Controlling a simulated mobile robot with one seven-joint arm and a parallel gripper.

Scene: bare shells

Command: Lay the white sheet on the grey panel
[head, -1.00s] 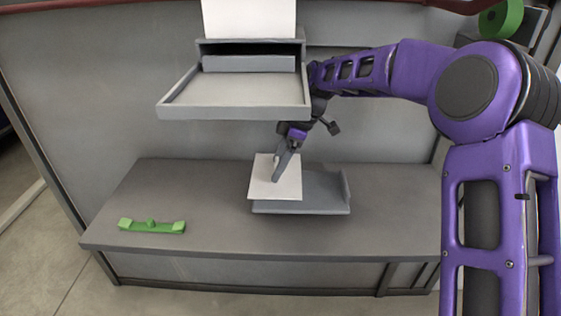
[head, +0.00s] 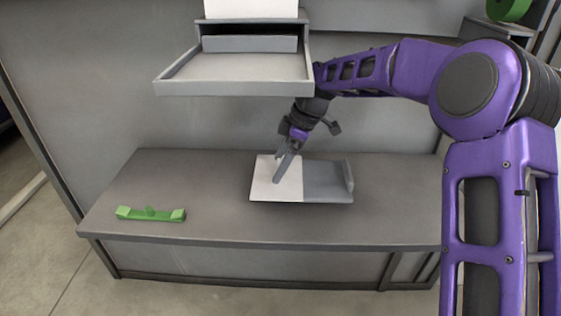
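The white sheet (head: 264,183) lies flat over the left part of the grey panel (head: 327,183), its front edge nearly in line with the panel's front edge. The panel's right part is bare, with a raised lip along its right end. The panel rests on the grey bench. My gripper (head: 277,178) points down at the middle of the sheet, its fingertips at or just above the surface. I cannot tell whether its fingers are apart or still touch the sheet. The panel's left part is hidden under the sheet.
The grey bench top (head: 210,215) has free room left of the panel. A green bar-shaped thing (head: 150,214) lies at its front left. A grey tray (head: 235,72) juts from the wall above, with white paper (head: 250,8) standing behind it. A green roll (head: 508,9) is at top right.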

